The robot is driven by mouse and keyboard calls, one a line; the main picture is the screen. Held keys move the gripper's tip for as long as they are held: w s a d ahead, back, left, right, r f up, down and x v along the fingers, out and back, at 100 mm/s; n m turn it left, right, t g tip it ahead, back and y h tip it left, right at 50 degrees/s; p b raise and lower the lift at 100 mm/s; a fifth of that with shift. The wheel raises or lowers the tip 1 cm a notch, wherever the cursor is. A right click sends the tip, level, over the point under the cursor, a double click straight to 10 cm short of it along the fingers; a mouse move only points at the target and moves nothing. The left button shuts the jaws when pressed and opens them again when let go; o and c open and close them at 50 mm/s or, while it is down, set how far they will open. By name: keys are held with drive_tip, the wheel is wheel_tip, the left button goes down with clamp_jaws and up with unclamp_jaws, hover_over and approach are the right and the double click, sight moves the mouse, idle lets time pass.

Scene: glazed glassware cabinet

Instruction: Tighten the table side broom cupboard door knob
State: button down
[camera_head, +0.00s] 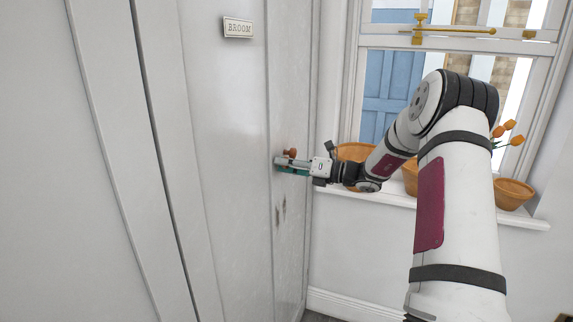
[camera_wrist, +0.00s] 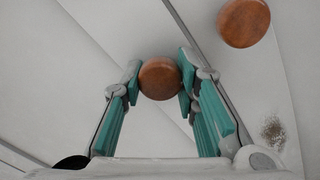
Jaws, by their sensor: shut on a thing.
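The broom cupboard door (camera_head: 228,120) is a pale grey-white panel and stands shut. In the wrist view a round reddish-brown wooden knob (camera_wrist: 159,78) sits between the two green-padded fingers of my gripper (camera_wrist: 160,82), which are shut on it at its sides. A second similar knob (camera_wrist: 243,22) is apart from the fingers at the upper right. In the head view my gripper (camera_head: 281,164) is against the cupboard front, with a brown knob (camera_head: 291,153) just above its fingers. I cannot tell which of the two knobs that is.
A "BROOM" sign (camera_head: 239,28) is fixed high on the cupboard. Keyhole-like marks (camera_head: 281,211) lie below my gripper. To the right, a windowsill (camera_head: 380,195) holds terracotta pots (camera_head: 512,194), some close behind my arm. A dark seam (camera_wrist: 185,20) runs between the two knobs.

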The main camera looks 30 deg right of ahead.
drive_tip(key=shift+f+m, duration=0.1)
drive_tip(key=shift+m, duration=0.4)
drive_tip(key=c, duration=1.2)
unclamp_jaws()
drive_tip(key=shift+c, duration=0.2)
drive_tip(key=shift+s+d, duration=0.1)
drive_tip(key=v, duration=1.2)
